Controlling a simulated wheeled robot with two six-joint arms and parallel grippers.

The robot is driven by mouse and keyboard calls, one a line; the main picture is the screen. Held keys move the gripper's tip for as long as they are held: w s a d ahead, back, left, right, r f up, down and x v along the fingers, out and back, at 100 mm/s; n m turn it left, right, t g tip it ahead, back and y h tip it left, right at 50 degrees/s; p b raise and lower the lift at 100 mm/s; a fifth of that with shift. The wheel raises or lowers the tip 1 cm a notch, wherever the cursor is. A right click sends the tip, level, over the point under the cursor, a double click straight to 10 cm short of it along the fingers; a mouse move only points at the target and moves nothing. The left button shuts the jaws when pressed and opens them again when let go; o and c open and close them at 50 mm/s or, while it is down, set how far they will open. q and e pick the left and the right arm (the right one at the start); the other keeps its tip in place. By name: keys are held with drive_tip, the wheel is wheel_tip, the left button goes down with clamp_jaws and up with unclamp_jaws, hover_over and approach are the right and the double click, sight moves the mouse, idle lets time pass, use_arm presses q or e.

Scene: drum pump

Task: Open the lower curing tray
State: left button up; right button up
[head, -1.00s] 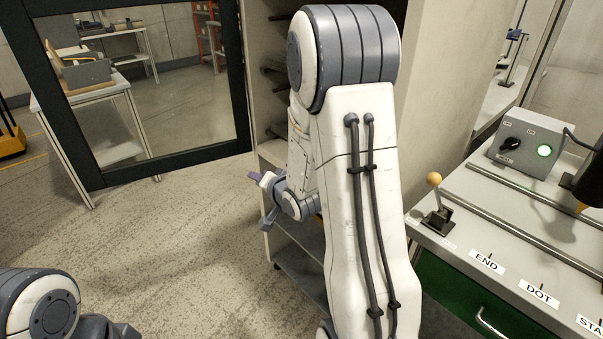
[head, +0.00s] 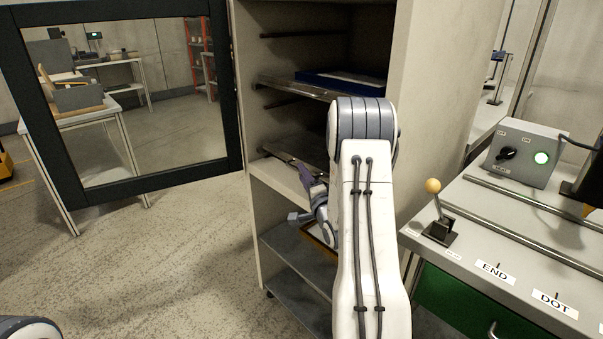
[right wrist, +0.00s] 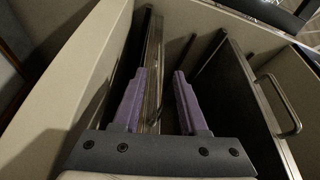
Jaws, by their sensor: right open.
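The tall beige cabinet (head: 420,120) stands open. The lower curing tray (head: 292,156) shows as a thin metal-edged shelf inside it, partly hidden behind my right arm. My right gripper (head: 306,178) has purple fingers and is at the cabinet's front, close to that tray's front edge. In the right wrist view the gripper (right wrist: 160,100) is open. A shiny metal edge (right wrist: 153,60) runs between the fingers, nearer the left one; I cannot tell whether they touch. My left gripper is out of view.
An upper tray (head: 300,88) carries a blue-edged item. The dark-framed glass door (head: 233,120) is swung out left. A grey bottom shelf (head: 285,262) lies below. A workbench (head: 465,215) with a lever (head: 437,210) stands right. A dark panel with a bar handle (right wrist: 283,105) shows beside the fingers.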

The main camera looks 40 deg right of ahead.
drive_tip(key=shift+x, duration=1.15)
clamp_jaws()
idle(0.6)
